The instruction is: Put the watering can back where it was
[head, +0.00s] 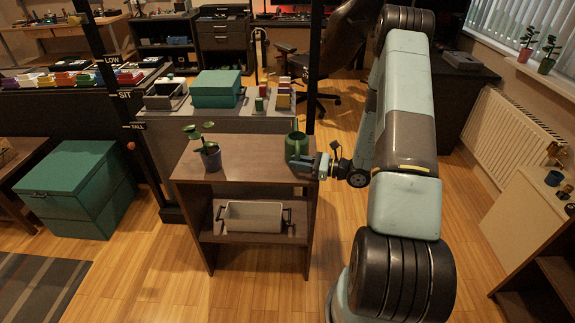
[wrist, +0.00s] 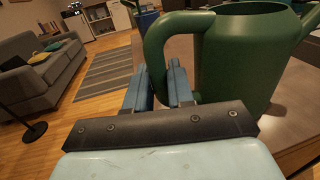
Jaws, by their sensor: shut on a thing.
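The green watering can (head: 297,146) stands at the right end of the top of a small brown shelf unit (head: 240,156). In the wrist view the watering can (wrist: 245,60) fills the upper right, with its handle loop towards my gripper and its spout at the far right. My gripper (head: 316,166) reaches in from the right at the can's side. In the wrist view its two fingers (wrist: 160,80) are at the can's handle, shut on it. The can looks upright. Whether its base touches the shelf top is hard to tell.
A potted plant (head: 211,158) stands on the left of the shelf top. A grey bin (head: 253,216) sits on the lower shelf. Behind is a grey table with a teal box (head: 217,88). Teal drawers (head: 78,190) stand at the left. The middle of the shelf top is clear.

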